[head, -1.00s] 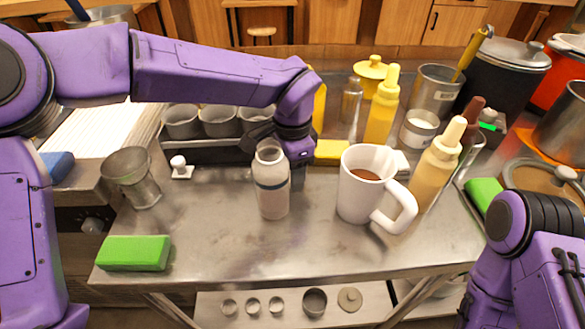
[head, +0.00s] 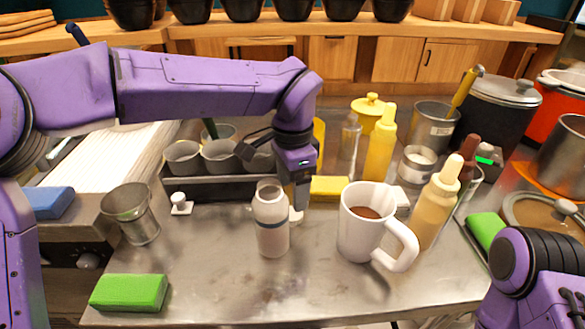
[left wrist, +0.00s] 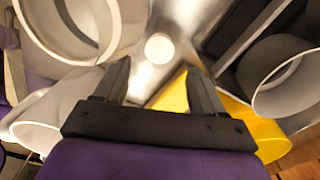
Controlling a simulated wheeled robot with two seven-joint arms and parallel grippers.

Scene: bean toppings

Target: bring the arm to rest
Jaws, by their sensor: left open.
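My left arm (head: 200,85) reaches in from the left over the steel table (head: 215,285). Its gripper (head: 300,205) points down behind and to the right of a white bottle (head: 272,225), left of a white mug (head: 365,232) holding brown liquid. In the left wrist view the left gripper's two fingers (left wrist: 160,75) stand apart with nothing between them. A small white round thing (left wrist: 158,47) lies beyond the fingertips.
A dark rack (head: 225,188) with metal cups stands behind the gripper. A yellow bottle (head: 380,145) and a tan bottle (head: 437,205) stand at right. A metal cup (head: 132,215) and green sponge (head: 130,292) are at left. The front middle is bare.

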